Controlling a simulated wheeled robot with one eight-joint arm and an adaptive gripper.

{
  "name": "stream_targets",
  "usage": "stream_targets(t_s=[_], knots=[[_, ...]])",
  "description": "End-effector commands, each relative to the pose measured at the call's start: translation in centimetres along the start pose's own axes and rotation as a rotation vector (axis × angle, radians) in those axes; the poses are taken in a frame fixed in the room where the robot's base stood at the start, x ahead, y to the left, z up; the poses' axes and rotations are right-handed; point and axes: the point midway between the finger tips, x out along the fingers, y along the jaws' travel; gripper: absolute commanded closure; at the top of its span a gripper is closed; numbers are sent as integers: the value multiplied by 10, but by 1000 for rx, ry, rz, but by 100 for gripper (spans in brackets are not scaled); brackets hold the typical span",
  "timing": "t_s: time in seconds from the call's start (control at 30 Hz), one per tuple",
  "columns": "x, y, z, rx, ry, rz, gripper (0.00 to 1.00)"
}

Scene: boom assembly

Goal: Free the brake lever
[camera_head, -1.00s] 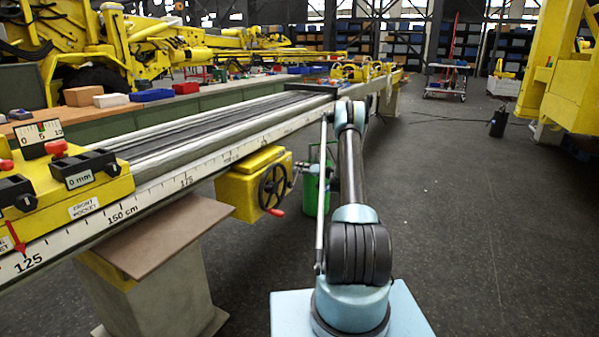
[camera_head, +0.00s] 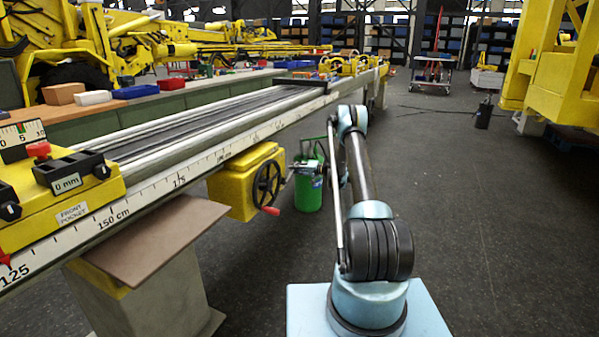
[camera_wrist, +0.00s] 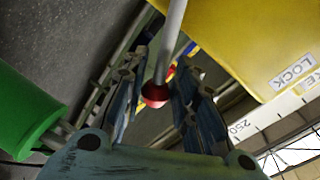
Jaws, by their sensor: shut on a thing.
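The brake lever (camera_wrist: 175,30) is a grey rod with a red knob (camera_wrist: 154,95) at its end. In the wrist view it comes down between my fingers, beside the yellow housing (camera_wrist: 245,35) with a "LOCK" label and a second, partly cut-off label. My gripper (camera_wrist: 160,82) is shut on the lever near its knob; the exact finger contact is hard to see. In the head view my gripper (camera_head: 303,168) is small, just right of the black handwheel (camera_head: 266,184) on the yellow box (camera_head: 232,190). The lever cannot be made out there.
A green canister (camera_head: 309,190) stands close behind my gripper; it also shows at the left in the wrist view (camera_wrist: 25,110). The long rail (camera_head: 200,160) with its scale runs above the yellow box. A brown board (camera_head: 160,240) juts out at the left.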

Motion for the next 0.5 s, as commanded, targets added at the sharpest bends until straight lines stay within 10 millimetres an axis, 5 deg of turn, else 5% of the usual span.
stream_targets(t_s=[0.27, 0.3, 0.33, 0.5], knots=[[1, 2, 0, -1, 2, 5, 100], [1, 2, 0, -1, 2, 5, 64], [1, 2, 0, -1, 2, 5, 57], [2, 1, 1, -2, 1, 3, 53]])
